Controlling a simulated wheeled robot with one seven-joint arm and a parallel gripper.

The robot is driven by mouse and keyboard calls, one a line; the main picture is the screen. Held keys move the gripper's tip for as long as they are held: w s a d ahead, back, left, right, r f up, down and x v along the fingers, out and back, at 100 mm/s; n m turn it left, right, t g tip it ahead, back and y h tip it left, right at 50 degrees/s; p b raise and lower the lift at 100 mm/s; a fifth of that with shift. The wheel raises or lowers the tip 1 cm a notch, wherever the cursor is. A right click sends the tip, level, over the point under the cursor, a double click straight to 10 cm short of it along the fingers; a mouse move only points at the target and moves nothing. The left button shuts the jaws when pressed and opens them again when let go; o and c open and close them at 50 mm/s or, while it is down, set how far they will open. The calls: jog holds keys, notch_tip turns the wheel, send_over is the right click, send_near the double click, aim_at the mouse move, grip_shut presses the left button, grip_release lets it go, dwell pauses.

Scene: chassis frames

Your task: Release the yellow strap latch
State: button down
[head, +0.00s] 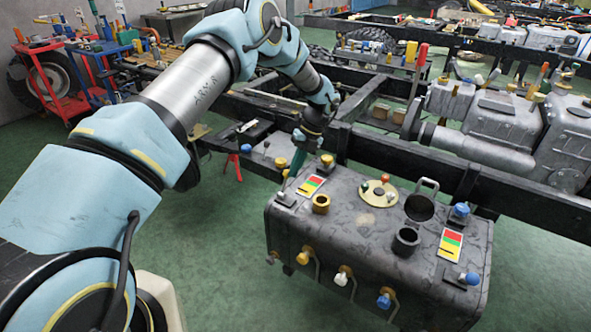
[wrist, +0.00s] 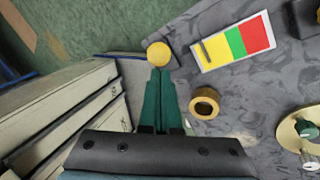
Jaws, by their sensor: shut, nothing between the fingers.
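The yellow strap latch is a small lever with a yellow knob (head: 286,173) at the left corner of the dark grey tank (head: 365,235). In the wrist view the round yellow knob (wrist: 158,54) lies right at the tips of my fingers. My gripper (head: 297,168) points down over that corner, its teal fingers shut together and empty. In the wrist view my gripper (wrist: 159,72) meets the knob's lower edge; whether it touches or only overlaps it, I cannot tell. The lever's base is partly hidden. A yellow-green-red label (wrist: 234,41) lies beside the latch.
A yellow-ringed cap (head: 321,203) and a disc with small knobs (head: 379,193) stand on the tank top. Blue-knobbed latches (head: 461,210) are at its right end. Black chassis rails (head: 400,160) run behind. Green floor (head: 190,260) is open at the left.

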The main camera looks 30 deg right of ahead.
jog(key=shift+s+r+p, duration=0.1)
jog(key=shift+r+p, duration=0.45)
jog(key=shift+r, duration=0.4)
jog(key=shift+r, duration=0.1)
jog(key=s+d+r+b, duration=0.1)
jog(key=d+r, duration=0.6)
jog(key=r, duration=0.1)
jog(key=shift+s+d+r+b, duration=0.25)
jog(key=shift+s+b, duration=0.05)
jog(key=shift+s, duration=0.1)
